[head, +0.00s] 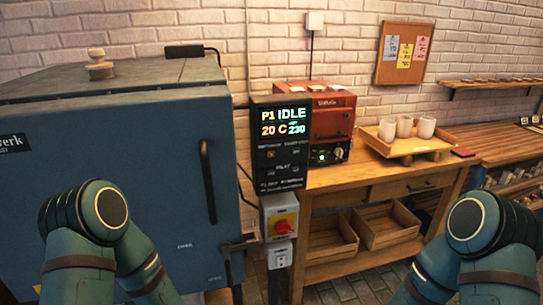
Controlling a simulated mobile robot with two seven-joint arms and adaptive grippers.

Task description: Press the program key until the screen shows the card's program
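The black control panel (262,178) stands in the middle of the head view, beside the large blue kiln. Its lit screen (283,122) reads "P1 IDLE" above "20 C 230". Small keys (271,155) with labels sit below the screen; the labels are too small to tell which is the program key. Several paper cards are pinned on the cork board, among them a yellow one (405,54); their writing is unreadable, and I cannot tell which is the program card. Only upper parts of my two arms show, at lower left and lower right; neither gripper is in view.
The blue kiln (120,190) fills the left side. A red-yellow switch (282,224) is under the panel. A red machine (331,115) and a tray (390,150) with white cups (404,127) stand on the wooden table (345,178). The cork board (388,72) hangs behind.

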